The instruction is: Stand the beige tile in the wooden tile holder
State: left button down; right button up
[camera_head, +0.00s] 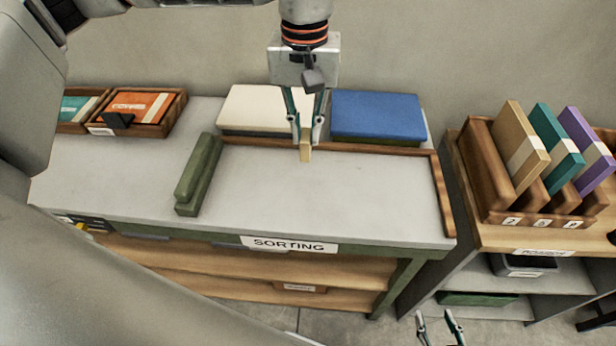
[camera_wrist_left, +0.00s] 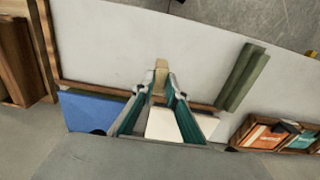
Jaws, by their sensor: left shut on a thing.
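My left gripper (camera_head: 305,138) comes down from the top over the back of the grey sorting table. It is shut on a small beige tile (camera_head: 305,153), seen narrow and edge-on between the fingertips. The beige tile also shows in the left wrist view (camera_wrist_left: 161,66), sticking out beyond the fingertips. I cannot tell whether it touches the table. The wooden tile holder (camera_head: 482,172) is on the right-hand shelf unit, with tan, teal and purple slabs standing tilted in it. My right gripper (camera_head: 439,322) shows at the bottom edge, fingertips apart and empty.
The sorting table (camera_head: 330,190) has a wooden rim (camera_head: 442,190) at its back and right. A green bar (camera_head: 200,175) lies left of the clear middle. Cream (camera_head: 262,108) and blue (camera_head: 378,115) blocks sit behind. Wooden trays (camera_head: 160,120) stand at the left. A gap separates table and shelf.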

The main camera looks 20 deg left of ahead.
pick_arm(q)
notch_tip(320, 180, down, 13)
jog(key=shift+f, duration=0.15)
dwell(0.4)
jog(key=shift+f, duration=0.15)
jog(key=c, duration=2)
grip_release()
